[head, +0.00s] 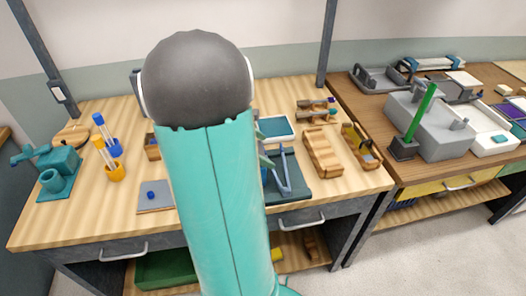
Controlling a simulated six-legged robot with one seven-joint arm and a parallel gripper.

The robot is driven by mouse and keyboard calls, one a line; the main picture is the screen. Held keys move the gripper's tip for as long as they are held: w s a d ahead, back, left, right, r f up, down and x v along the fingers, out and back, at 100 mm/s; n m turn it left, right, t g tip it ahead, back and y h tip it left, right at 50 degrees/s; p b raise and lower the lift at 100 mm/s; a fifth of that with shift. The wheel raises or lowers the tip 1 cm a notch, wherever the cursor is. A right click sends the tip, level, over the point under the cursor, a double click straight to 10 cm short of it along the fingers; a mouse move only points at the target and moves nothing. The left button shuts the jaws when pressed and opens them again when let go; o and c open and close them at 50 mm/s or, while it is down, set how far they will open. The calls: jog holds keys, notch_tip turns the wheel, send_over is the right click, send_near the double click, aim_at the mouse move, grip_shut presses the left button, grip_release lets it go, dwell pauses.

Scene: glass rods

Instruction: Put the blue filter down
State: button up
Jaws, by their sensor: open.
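My teal arm with its dark grey rounded joint fills the middle of the head view and hides part of the bench. My gripper cannot be made out; it is probably behind the arm. No thing can be clearly told as the blue filter. A small blue piece (151,194) sits on a grey mat (160,205) at the front of the light wooden bench, left of my arm. A flat blue-teal panel with a pale rim (277,127) lies right of my arm.
Right of my arm are a dark green stand (292,186) and wooden trays (322,152). A darker bench (405,172) at right carries grey equipment and a green rod (421,112).

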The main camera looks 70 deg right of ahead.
jog(key=v, duration=1.1)
jog(key=shift+w+r, duration=0.2)
jog(key=shift+w, duration=0.05)
